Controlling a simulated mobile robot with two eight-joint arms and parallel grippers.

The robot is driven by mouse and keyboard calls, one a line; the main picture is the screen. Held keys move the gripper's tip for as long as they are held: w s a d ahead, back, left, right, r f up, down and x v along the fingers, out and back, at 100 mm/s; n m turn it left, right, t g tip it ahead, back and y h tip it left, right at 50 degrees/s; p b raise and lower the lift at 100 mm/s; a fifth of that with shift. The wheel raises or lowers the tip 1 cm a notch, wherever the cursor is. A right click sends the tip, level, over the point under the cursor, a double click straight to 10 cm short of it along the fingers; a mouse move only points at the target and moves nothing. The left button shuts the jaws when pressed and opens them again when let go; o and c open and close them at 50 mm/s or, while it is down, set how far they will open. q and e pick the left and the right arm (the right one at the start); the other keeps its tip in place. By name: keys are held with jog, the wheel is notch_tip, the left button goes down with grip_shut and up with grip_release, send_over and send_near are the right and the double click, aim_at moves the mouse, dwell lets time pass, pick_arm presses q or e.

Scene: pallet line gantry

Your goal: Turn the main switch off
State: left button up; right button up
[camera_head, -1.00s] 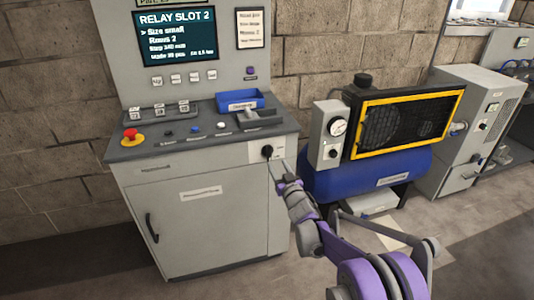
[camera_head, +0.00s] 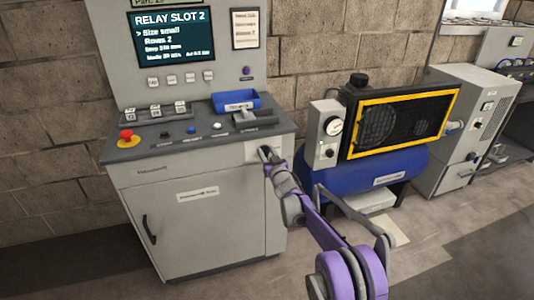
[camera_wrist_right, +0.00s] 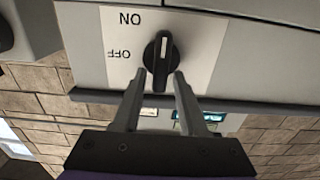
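The main switch is a black rotary knob (camera_wrist_right: 161,58) on a white plate (camera_wrist_right: 207,38) marked ON and OFF, upside down in the right wrist view. The knob's long bar stands upright there, its white mark toward the top. ON is at its upper left and OFF at its left. My right gripper (camera_wrist_right: 160,74) is open, its two fingertips on either side of the knob's lower end; I cannot tell whether they touch it. In the head view my right gripper (camera_head: 266,155) largely hides the knob on the cabinet front (camera_head: 205,222). My left gripper is not in view.
The console top has a red emergency button (camera_head: 127,136), small buttons and a blue tray (camera_head: 236,102). A blue compressor (camera_head: 365,167) with a yellow-framed guard stands close right of my right arm. Floor is clear in front of the cabinet.

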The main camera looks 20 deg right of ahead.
grip_shut()
jog(key=shift+n, duration=0.4)
jog(key=n, duration=0.3)
jog(key=shift+a+n+p, duration=0.3)
jog(key=shift+a, duration=0.05)
jog(key=shift+a+f+n+p, duration=0.2)
jog(key=shift+f+n+p, duration=0.15)
jog(key=shift+n, duration=1.9)
jog(key=shift+a+f+n+p, duration=0.15)
jog(key=shift+f+n+p, duration=0.2)
jog(key=shift+n, duration=1.85)
jog(key=shift+a+f+n+p, duration=0.2)
jog(key=shift+n+p, duration=0.2)
jog(key=shift+n, duration=1.85)
